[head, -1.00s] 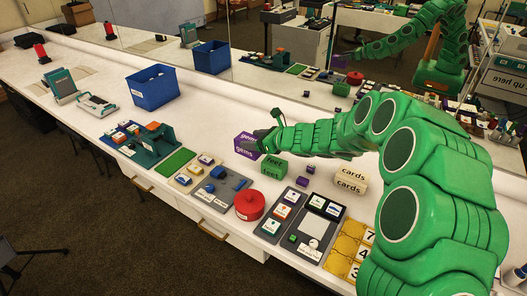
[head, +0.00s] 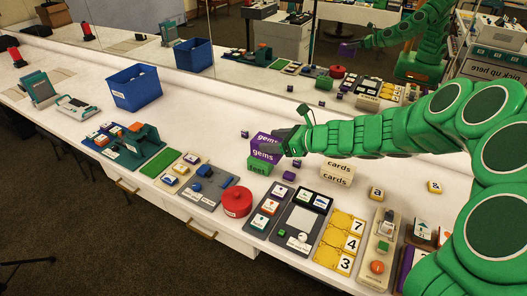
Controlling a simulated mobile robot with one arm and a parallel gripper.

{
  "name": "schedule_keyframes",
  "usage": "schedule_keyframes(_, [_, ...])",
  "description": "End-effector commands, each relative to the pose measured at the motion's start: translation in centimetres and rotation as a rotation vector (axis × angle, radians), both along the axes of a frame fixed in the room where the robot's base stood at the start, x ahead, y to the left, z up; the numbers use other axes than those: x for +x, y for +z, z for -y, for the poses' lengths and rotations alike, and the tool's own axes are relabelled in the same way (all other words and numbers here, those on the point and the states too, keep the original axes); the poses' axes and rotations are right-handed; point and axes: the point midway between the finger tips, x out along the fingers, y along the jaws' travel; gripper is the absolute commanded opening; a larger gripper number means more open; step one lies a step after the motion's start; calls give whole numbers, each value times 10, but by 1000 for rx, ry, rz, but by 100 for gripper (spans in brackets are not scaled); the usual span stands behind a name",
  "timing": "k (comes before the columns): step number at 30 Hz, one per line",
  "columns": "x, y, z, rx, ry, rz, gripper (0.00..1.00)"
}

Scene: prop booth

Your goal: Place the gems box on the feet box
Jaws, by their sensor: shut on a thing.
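The purple gems box (head: 264,153) is in the head view, with white lettering on its top and front. My gripper (head: 287,141) is shut on its right side. The green feet box (head: 259,168) stands on the counter directly under the gems box, and its top is covered by it. The gems box looks roughly lined up with the feet box. I cannot tell whether the two touch fully or a small gap remains.
A cream cards box (head: 337,173) stands to the right, below my arm. Small purple blocks (head: 289,176) lie close by. A round red container (head: 237,201) and a dark grey tray (head: 300,222) are in front. A blue bin (head: 136,87) stands at the left. A mirror runs behind the counter.

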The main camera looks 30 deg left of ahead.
Motion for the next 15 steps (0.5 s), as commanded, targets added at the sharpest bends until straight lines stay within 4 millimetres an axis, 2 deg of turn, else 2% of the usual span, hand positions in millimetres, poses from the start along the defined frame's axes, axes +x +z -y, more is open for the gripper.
schedule_keyframes(15, [49, -30, -40, -2, 1, -1, 30])
